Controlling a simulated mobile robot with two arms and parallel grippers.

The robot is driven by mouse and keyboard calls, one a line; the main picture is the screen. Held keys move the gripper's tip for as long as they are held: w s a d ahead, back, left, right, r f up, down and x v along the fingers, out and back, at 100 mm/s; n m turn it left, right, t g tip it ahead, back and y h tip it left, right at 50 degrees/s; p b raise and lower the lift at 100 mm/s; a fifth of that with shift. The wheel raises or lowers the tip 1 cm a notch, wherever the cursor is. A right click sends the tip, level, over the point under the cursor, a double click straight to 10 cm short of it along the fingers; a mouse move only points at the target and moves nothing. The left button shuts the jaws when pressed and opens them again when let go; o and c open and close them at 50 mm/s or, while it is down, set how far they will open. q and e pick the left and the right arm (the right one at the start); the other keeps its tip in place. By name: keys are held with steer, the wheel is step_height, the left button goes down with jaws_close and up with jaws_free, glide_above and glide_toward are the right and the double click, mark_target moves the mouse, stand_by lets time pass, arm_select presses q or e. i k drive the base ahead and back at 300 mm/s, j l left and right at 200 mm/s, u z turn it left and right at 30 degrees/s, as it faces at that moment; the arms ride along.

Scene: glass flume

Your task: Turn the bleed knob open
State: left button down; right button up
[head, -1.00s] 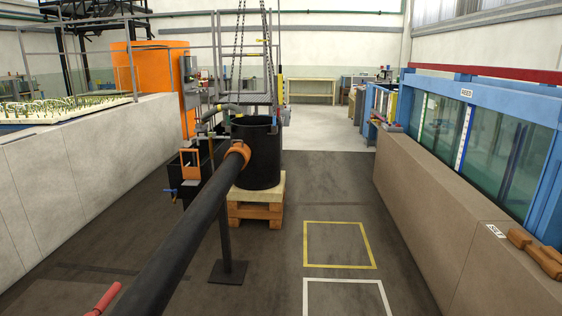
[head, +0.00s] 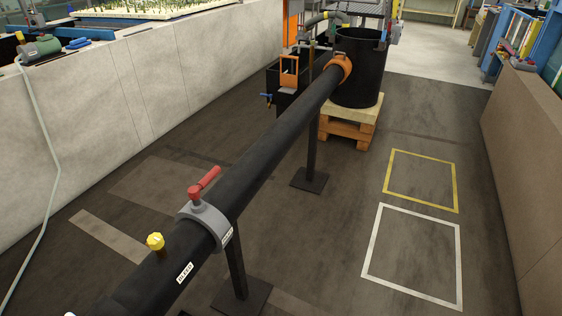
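The bleed knob is a small yellow knob (head: 155,241) standing on top of a thick black pipe (head: 268,148), in the lower left of the head view. A white label (head: 185,272) on the pipe beside it appears to read BLEED. How far the knob is turned cannot be told. Just beyond it, a grey collar (head: 207,222) with a red lever handle (head: 205,184) sits on the pipe. Neither of my grippers is in view.
The pipe runs to a black tank (head: 360,68) on a wooden pallet (head: 349,122), held up by black stands (head: 310,180). A pale wall (head: 130,90) lies to the left. The floor has yellow (head: 454,186) and white (head: 459,268) outlines and is clear there.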

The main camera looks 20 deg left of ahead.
mark_target(156, 241)
steer(key=u, duration=1.65)
